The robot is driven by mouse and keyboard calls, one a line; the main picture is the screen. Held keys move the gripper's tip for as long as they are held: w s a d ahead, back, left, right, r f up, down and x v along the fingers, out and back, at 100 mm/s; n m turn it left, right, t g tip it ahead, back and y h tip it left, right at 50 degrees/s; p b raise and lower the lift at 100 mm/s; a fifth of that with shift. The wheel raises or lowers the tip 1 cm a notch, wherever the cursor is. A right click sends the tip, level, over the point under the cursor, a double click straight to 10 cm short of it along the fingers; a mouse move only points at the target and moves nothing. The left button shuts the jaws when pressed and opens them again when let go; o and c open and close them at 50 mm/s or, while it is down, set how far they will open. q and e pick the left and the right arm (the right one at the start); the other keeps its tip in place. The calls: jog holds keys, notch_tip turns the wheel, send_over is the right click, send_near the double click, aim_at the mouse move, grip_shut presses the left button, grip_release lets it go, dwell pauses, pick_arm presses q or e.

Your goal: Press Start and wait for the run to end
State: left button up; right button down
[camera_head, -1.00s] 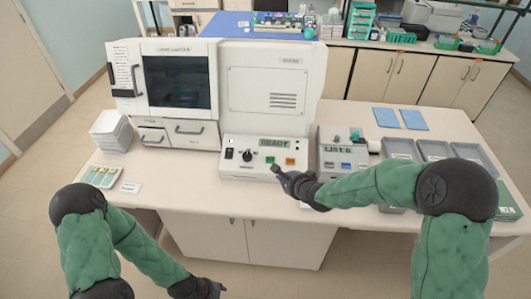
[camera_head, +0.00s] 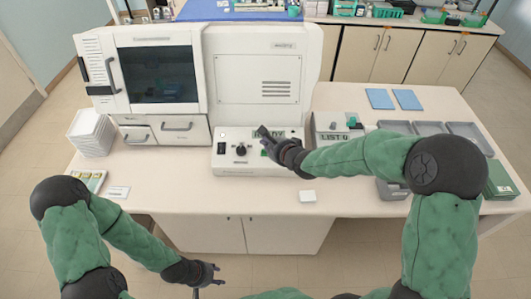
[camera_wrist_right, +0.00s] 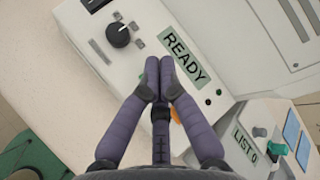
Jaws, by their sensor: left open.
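The white staining machine (camera_head: 255,80) stands on the table with its control panel (camera_head: 228,162) at the front. The panel's display (camera_wrist_right: 186,60) reads READY in the right wrist view. A black knob (camera_wrist_right: 119,35) sits left of the display. My right gripper (camera_head: 264,132) is shut and empty, its fingertips (camera_wrist_right: 160,65) over the panel by the display. I cannot tell whether they touch it. A sliver of the green button (camera_head: 264,153) shows beside the gripper. An orange button (camera_wrist_right: 175,116) is mostly hidden behind the fingers. My left gripper (camera_head: 210,272) is open and empty, low before the table.
A smaller box reading LIST 0 (camera_wrist_right: 244,142) stands right of the panel. Grey trays (camera_head: 430,128) and blue pads (camera_head: 380,98) lie further right.

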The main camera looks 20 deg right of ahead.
jog(key=shift+w+d+f+b, duration=0.15)
jog(key=shift+w+f+b, duration=0.3)
jog(key=shift+f+b, duration=0.65)
jog(key=shift+w+d+f+b, duration=0.1)
jog(key=shift+w+f+b, duration=0.45)
jog(key=shift+f, duration=0.9)
jog(key=shift+w+d+f+b, duration=0.15)
jog(key=shift+w+f+b, duration=0.15)
jog(key=shift+f+b, duration=0.85)
jog(key=shift+f, duration=0.3)
jog(key=shift+w+f, duration=0.15)
jog(key=shift+f, duration=0.1)
